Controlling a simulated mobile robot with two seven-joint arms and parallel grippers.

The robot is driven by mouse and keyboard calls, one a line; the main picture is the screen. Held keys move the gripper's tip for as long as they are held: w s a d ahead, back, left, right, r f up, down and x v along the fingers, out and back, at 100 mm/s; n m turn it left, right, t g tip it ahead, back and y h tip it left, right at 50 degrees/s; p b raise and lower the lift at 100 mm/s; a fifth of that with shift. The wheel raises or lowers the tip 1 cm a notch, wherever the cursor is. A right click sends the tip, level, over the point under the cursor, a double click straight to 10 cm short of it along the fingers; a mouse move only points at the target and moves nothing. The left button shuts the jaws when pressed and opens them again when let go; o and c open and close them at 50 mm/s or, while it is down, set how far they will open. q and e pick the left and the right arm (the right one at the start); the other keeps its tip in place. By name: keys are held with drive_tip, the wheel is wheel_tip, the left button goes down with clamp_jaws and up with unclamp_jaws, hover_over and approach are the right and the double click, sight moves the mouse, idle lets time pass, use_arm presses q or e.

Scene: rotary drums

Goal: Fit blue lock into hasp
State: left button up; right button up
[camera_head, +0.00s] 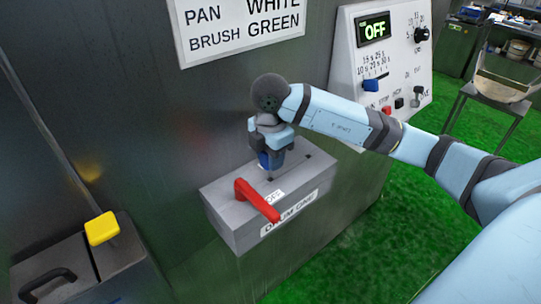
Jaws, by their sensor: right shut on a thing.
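The grey switch box (232,222) is fixed to the dark metal machine and carries the label "DRUM ONE". A red handle (256,199) sticks out from it beside an "OFF" mark. My right gripper (270,160) is over the top of the box, shut on the blue lock (265,160). Only a small blue part of the lock shows below the fingers. The lock is at or just above the box top; I cannot tell whether it touches. The hasp is not clearly seen, as the gripper and lock cover that area. My left gripper is not in view.
A control panel (398,60) with an "OFF" display and several switches stands behind my right arm. A sign (240,25) is above. A yellow-topped lever (102,229) and a dark box with a handle (75,275) are at lower left. Green floor lies at right.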

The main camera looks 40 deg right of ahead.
sight(270, 177)
drive_tip(key=shift+f+b, duration=1.65)
drive_tip(key=shift+f, duration=0.8)
drive_tip(key=o, duration=1)
drive_tip(key=shift+r, duration=0.1)
wheel_tip(270, 177, up, 14)
drive_tip(key=shift+f, duration=0.2)
